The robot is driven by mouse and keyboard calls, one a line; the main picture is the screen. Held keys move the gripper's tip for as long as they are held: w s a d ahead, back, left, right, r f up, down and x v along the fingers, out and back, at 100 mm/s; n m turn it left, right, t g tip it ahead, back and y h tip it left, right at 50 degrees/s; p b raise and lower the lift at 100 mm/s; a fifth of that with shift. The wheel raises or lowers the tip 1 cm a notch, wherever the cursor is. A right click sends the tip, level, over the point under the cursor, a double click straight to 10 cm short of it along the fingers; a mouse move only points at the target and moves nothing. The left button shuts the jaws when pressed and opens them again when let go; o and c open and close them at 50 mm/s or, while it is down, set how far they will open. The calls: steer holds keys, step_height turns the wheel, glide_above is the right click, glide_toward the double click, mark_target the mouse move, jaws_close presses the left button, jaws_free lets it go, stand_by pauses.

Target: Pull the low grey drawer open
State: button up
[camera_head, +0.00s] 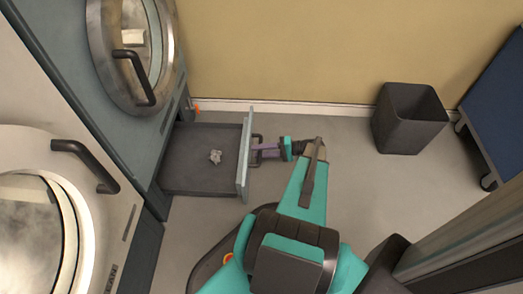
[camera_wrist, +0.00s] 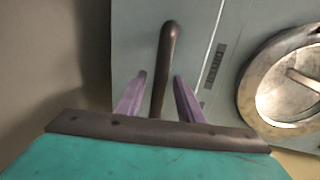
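My gripper (camera_head: 262,149) is at the handle. In the wrist view its two purple fingers (camera_wrist: 158,82) stand apart on either side of the bar, with a gap on the left; the right finger is close to it. Contact there is unclear.
A small crumpled grey thing (camera_head: 216,156) lies in the drawer. Machines with round doors (camera_head: 135,55) stand at the left. A dark bin (camera_head: 408,120) stands by the back wall, with a blue wheeled item (camera_head: 497,110) at the right. Floor between drawer and bin is clear.

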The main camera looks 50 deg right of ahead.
steer(key=shift+a, duration=0.1)
steer(key=shift+s, duration=0.15)
steer(key=p+v, duration=0.3)
steer(key=v, duration=1)
steer(key=shift+s+d+p, duration=0.2)
steer(key=shift+d+p, duration=0.1)
steer(key=shift+p, duration=0.1)
